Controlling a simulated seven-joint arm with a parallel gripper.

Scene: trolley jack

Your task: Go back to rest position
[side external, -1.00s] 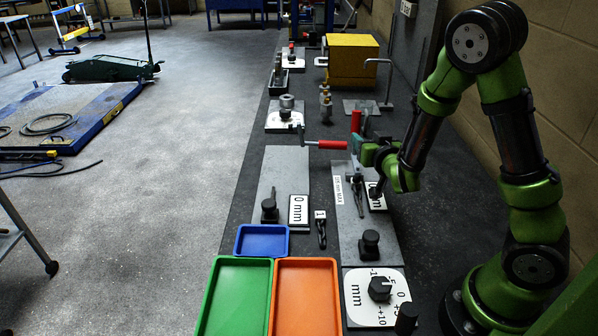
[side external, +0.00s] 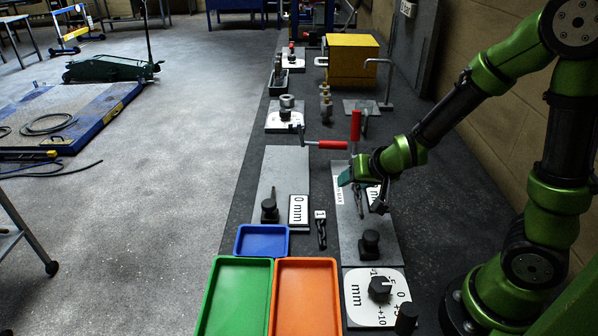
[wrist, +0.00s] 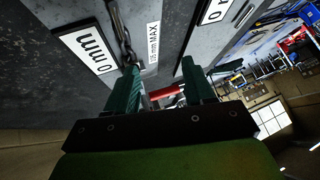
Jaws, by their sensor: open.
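My gripper (side external: 345,178) is open, with teal fingers, above the far part of the right grey plate (side external: 350,240). In the wrist view its two fingers (wrist: 163,85) stand apart with nothing held between them. Below it in the side view is a dark drill-like piece (side external: 358,203) at the plate, partly hidden by the fingers. The wrist view shows a similar dark piece (wrist: 126,45) near the left finger, beside the white "0 mm" label (wrist: 92,50) and the "mm MAX" label (wrist: 153,42). Whether a finger touches it I cannot tell.
A red-handled crank (side external: 332,145) and an upright red handle (side external: 355,125) stand just behind my gripper. A black knob (side external: 370,241) rises from the plate. Blue (side external: 262,228), green (side external: 207,322) and orange (side external: 277,320) trays lie nearer the camera. A yellow box (side external: 353,62) stands farther back.

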